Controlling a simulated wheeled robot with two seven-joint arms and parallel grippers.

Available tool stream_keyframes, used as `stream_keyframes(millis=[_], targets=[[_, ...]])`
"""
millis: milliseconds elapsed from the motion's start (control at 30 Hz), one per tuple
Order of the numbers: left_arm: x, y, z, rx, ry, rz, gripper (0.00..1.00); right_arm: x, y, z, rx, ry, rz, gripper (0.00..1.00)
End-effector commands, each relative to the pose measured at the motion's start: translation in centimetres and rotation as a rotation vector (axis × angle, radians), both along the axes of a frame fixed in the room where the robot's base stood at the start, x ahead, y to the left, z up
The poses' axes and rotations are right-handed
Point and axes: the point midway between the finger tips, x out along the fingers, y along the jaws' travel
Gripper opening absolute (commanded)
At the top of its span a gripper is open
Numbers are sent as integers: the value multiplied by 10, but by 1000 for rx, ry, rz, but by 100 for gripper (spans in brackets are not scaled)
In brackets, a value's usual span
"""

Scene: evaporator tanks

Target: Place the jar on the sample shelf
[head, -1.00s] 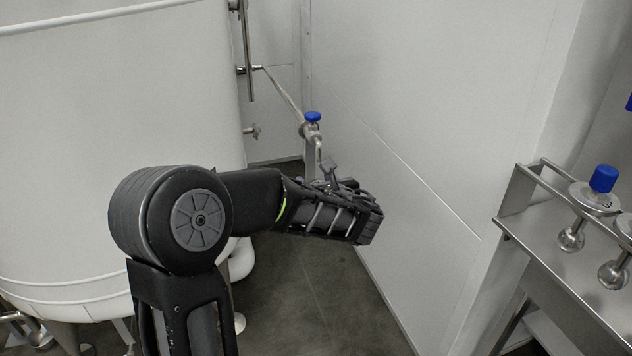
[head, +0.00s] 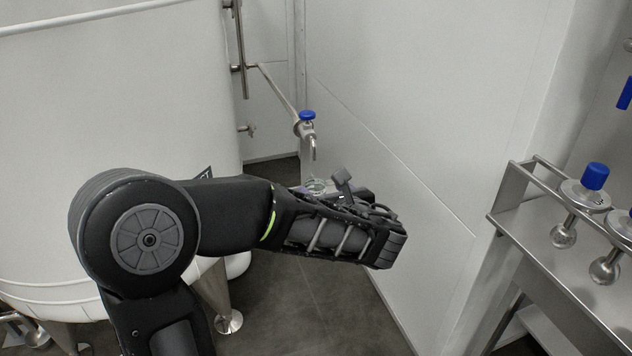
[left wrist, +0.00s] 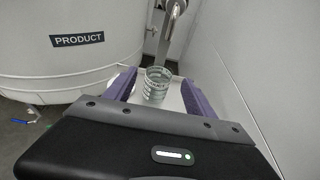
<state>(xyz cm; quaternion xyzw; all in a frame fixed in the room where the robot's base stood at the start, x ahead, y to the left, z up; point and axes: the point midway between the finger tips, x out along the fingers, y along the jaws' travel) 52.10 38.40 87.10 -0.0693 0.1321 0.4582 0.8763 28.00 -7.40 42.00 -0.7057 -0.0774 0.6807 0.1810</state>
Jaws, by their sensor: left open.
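A small clear glass jar (left wrist: 157,86) with markings stands upright below a tap spout in the left wrist view. In the head view only its top (head: 317,185) shows behind my left wrist. My left gripper (left wrist: 160,77) is open, with a purple finger on each side of the jar; I cannot tell whether either touches it. A pale flat surface (left wrist: 172,102) shows under and beside the jar. A steel shelf (head: 570,262) stands at the right in the head view; I cannot tell whether it is the sample shelf. My right gripper is not in view.
The blue-topped tap (head: 307,118) hangs close above the jar. A large white tank (head: 110,110) stands at the left and a pale wall (head: 430,110) is close on the right. Blue-capped steel fittings (head: 594,178) sit on the steel shelf. The floor between is clear.

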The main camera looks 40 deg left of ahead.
Motion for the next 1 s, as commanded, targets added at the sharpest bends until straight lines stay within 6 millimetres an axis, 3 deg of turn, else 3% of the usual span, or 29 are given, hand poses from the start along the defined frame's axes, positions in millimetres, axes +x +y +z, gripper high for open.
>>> stream_keyframes(millis=[100, 267, 1000], targets=[[-10, -15, 6, 0, 0, -2, 64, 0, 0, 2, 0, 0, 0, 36], [-17, -24, 9, 0, 0, -1, 64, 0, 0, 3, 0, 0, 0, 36], [-17, -25, 9, -1, 1, 0, 64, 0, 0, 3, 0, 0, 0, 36]])
